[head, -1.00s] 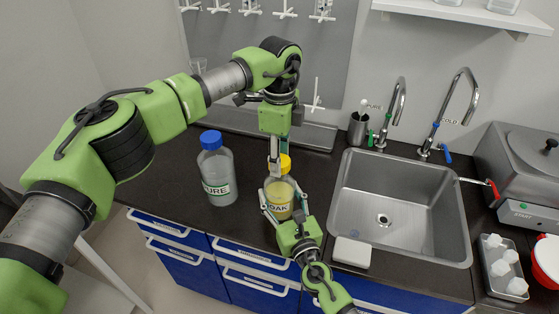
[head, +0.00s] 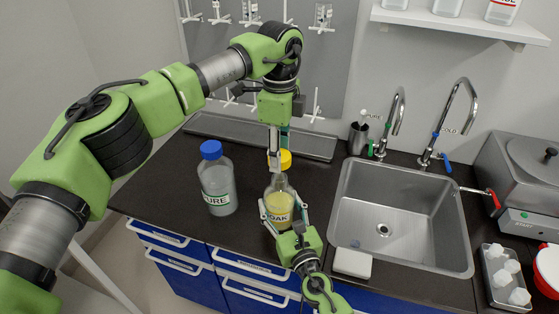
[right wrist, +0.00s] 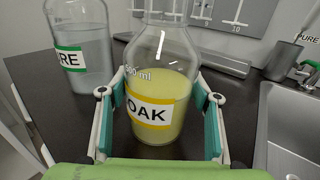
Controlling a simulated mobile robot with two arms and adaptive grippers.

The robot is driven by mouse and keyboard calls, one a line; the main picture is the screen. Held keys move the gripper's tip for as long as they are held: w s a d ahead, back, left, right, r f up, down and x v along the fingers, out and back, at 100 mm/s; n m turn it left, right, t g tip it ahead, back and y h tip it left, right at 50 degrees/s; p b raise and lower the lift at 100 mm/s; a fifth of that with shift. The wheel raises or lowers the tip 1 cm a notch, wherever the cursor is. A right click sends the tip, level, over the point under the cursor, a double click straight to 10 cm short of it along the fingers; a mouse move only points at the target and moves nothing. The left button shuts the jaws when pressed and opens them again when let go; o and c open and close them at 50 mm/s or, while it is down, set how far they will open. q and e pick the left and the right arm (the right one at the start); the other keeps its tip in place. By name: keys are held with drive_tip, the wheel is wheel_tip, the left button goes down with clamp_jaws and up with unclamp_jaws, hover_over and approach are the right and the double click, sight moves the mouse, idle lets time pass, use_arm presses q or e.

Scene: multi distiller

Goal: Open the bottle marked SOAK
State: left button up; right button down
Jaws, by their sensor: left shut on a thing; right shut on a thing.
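The SOAK bottle (head: 279,206) is a clear glass bottle of yellowish liquid with a yellow-edged label, upright on the dark counter. The right wrist view shows it too (right wrist: 158,95), its label partly cut to "OAK". My right gripper (head: 284,212) is shut around the bottle's body, a finger on each side; its fingers also show in the right wrist view (right wrist: 160,118). The yellow cap (head: 285,160) sits at the top of the neck. My left gripper (head: 275,155) comes from above and is shut on the cap, partly hiding it. The cap is outside the right wrist view.
A blue-capped bottle with a green-edged label (head: 217,180) stands close to the left. A steel sink (head: 350,215) with two taps is to the right. A white block (head: 352,263) lies at the sink's front left. A metal tray (head: 490,280) of white bottles is far right.

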drive_tip(key=c, duration=0.7)
unclamp_jaws()
drive_tip(key=shift+o, duration=0.2)
